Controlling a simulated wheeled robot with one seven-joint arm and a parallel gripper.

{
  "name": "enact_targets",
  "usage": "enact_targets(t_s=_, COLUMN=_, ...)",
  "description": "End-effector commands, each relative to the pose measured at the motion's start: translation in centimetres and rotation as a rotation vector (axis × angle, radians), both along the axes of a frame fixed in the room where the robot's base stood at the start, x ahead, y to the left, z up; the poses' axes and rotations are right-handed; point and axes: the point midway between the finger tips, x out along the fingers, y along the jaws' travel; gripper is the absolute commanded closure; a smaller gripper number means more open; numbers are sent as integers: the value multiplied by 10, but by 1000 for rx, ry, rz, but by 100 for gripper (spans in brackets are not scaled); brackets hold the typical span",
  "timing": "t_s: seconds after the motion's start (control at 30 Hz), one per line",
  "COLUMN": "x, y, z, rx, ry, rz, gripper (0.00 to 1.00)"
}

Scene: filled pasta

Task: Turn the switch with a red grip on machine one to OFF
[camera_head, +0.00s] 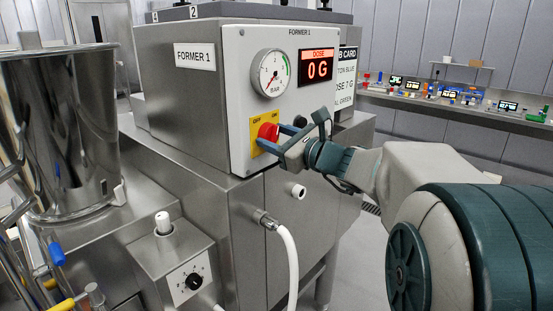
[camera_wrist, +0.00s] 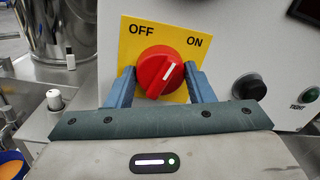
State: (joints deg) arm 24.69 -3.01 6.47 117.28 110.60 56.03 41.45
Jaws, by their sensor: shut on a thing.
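The red-grip switch (camera_head: 268,131) sits on a yellow plate (camera_head: 254,144) on the front panel of the machine marked FORMER 1 (camera_head: 233,87). In the wrist view the red grip (camera_wrist: 159,72) has a white line pointing up and right, toward ON, and the yellow plate (camera_wrist: 188,31) reads OFF at left and ON at right. My gripper (camera_head: 277,140) is at the switch, its blue fingers on either side of the grip. In the wrist view my gripper (camera_wrist: 160,84) is shut on the red grip. The lower part of the plate is hidden behind my gripper.
A pressure gauge (camera_head: 271,73) and a red display (camera_head: 318,66) reading 0 G are above the switch. A black knob (camera_wrist: 249,87) is to its right. A steel hopper (camera_head: 62,130) stands at left. A white hose (camera_head: 290,262) hangs below the panel.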

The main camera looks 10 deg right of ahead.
Motion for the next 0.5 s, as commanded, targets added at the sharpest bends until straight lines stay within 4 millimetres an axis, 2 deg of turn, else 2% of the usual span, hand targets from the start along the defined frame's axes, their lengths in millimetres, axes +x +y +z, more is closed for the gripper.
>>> enact_targets(t_s=0.03, x=0, y=0, z=-10, rx=-39, ry=-32, rz=-1, gripper=75)
enact_targets(t_s=0.5, x=0, y=0, z=-9, rx=-400, ry=-293, rz=-1, gripper=75)
